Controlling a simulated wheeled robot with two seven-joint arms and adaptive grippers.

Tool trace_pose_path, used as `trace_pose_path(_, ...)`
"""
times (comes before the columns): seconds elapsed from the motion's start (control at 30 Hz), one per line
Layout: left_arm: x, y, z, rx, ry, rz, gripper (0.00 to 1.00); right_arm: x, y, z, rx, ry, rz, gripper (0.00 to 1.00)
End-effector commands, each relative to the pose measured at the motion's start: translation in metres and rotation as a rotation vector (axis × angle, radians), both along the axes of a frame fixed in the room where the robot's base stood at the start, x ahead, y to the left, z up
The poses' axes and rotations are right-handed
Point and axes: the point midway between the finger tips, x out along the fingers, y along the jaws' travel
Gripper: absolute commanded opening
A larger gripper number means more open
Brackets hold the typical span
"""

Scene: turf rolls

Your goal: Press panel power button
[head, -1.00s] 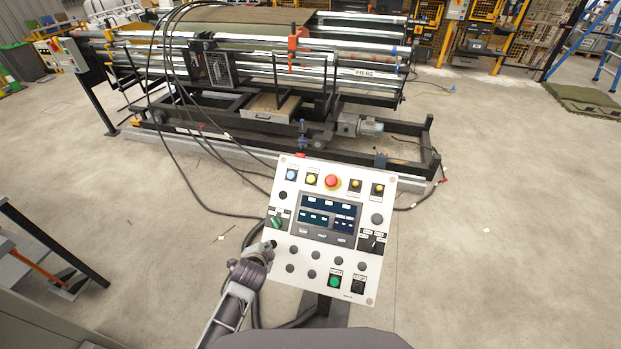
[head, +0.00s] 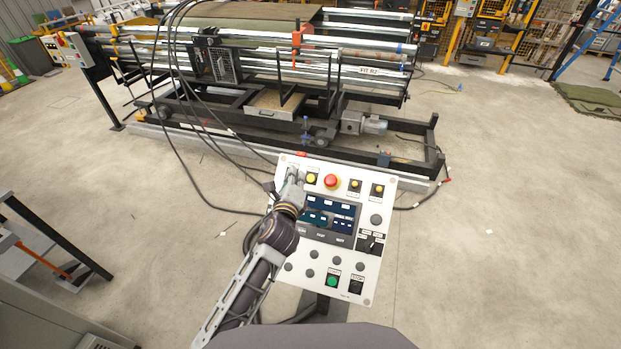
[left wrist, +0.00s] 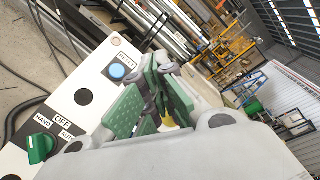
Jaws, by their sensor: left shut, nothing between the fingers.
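The white control panel (head: 376,262) stands tilted on a post in front of me. It carries a red mushroom button (head: 332,181), yellow lamps or buttons (head: 355,186), a dark screen (head: 343,213), a black selector (head: 371,244) and a green button (head: 332,281) near the bottom. My left gripper (head: 291,184) is shut and empty over the panel's upper left, hiding the blue button there in the head view. In the left wrist view that blue button (left wrist: 117,71), marked RESET, shows beside the green-padded fingers (left wrist: 158,98). I cannot tell whether the fingertips touch the panel. My right gripper is out of view.
A long machine with metal rollers (head: 340,55) and a black frame stands behind the panel, with cables hanging towards it. The concrete floor (head: 490,200) to the right is clear.

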Motion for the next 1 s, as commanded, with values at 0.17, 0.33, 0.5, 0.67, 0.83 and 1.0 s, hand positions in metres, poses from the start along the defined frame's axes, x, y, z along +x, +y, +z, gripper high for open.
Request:
trace_pose_path(0.17, 0.002, -0.008, 0.01, 0.055, -0.04, -0.022, 0.0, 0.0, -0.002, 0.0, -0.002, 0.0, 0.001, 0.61)
trace_pose_path(0.33, 0.002, -0.009, 0.011, 0.059, -0.043, -0.024, 0.0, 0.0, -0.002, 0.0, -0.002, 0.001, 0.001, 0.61)
trace_pose_path(0.5, 0.002, -0.009, 0.01, 0.058, -0.043, -0.024, 0.0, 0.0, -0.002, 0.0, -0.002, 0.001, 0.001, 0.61)
trace_pose_path(0.67, 0.003, -0.009, 0.008, 0.057, -0.042, -0.023, 0.0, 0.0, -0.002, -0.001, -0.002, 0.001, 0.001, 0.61)
trace_pose_path(0.83, 0.008, -0.011, 0.002, 0.056, -0.042, -0.024, 0.0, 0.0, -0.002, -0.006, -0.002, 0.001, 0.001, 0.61)
trace_pose_path(1.0, 0.015, -0.013, -0.009, 0.056, -0.041, -0.024, 0.0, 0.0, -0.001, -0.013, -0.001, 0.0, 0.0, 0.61)
